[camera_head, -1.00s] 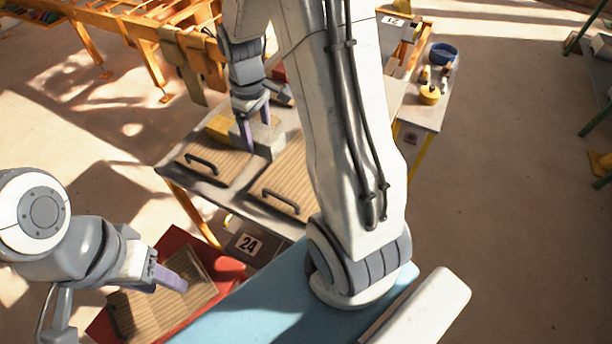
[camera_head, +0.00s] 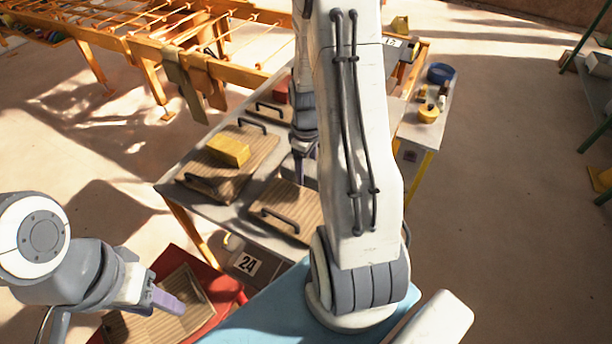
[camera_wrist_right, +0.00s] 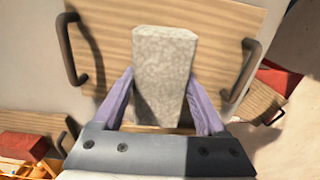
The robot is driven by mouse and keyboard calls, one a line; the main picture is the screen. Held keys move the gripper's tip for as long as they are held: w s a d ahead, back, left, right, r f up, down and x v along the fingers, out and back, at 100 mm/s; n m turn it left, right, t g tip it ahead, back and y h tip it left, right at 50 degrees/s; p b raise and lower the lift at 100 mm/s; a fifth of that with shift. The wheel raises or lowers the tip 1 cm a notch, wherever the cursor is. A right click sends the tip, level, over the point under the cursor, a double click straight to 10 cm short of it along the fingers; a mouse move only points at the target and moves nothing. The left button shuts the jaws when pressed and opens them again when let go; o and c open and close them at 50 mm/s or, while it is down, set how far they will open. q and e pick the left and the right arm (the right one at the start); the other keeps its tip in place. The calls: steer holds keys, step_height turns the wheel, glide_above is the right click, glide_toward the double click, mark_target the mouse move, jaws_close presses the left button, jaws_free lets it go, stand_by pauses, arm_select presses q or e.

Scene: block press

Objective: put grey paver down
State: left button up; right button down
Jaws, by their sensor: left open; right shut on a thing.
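The grey paver (camera_wrist_right: 164,75) shows in the right wrist view between the two purple fingers of my right gripper (camera_wrist_right: 165,100), which is shut on it. Behind it in that view is a wooden board with two dark handles (camera_wrist_right: 210,18); I cannot tell whether the paver touches it. In the head view my right gripper (camera_head: 304,160) is over the boards on the table, partly behind my own arm, and the paver is hidden there. My left gripper (camera_head: 167,300) is open and empty above the red tray at the lower left.
A yellow block (camera_head: 228,150) sits on the left board (camera_head: 225,182) on the grey table. A nearer board (camera_head: 290,212) lies to its right. A red block (camera_head: 280,92) is at the back. A red tray (camera_head: 228,292) holds a wooden board. A side table carries a blue bowl (camera_head: 440,73).

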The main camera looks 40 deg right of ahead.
mark_target(306, 178)
steer(key=shift+f, duration=1.95)
steer(key=shift+f, duration=0.2)
jaws_free()
steer(key=shift+r, duration=0.15)
